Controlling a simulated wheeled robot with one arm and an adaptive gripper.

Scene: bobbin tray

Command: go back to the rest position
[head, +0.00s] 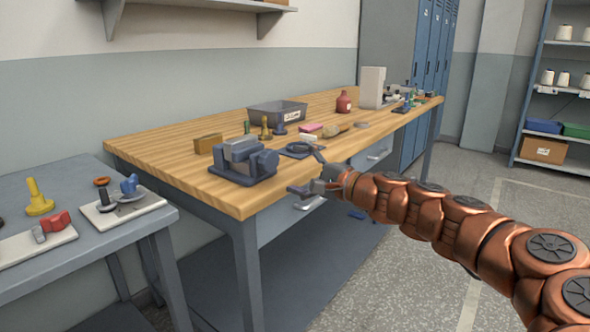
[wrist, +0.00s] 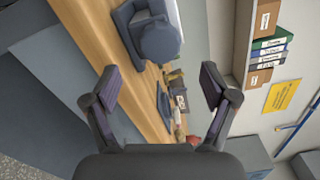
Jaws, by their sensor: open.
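My gripper (head: 308,170) is in the head view at the front edge of the wooden workbench (head: 150,152), reached out from the right on my copper-coloured arm. It is open and nothing shows between its fingers. In the wrist view my gripper (wrist: 160,90) has its two dark fingers spread wide apart. Beyond them are the bench top (wrist: 92,28) and a dark blue-grey vise (wrist: 158,40), seen tilted. In the head view the vise (head: 243,163) stands on the near bench corner, left of my gripper.
A grey bin (head: 277,113), a red bottle (head: 344,101) and small bobbins stand on the bench. A grey side table (head: 60,185) at left holds trays with coloured parts. Blue lockers (head: 425,50) and a shelf rack (head: 520,140) stand behind. Floor (head: 420,280) is open below my arm.

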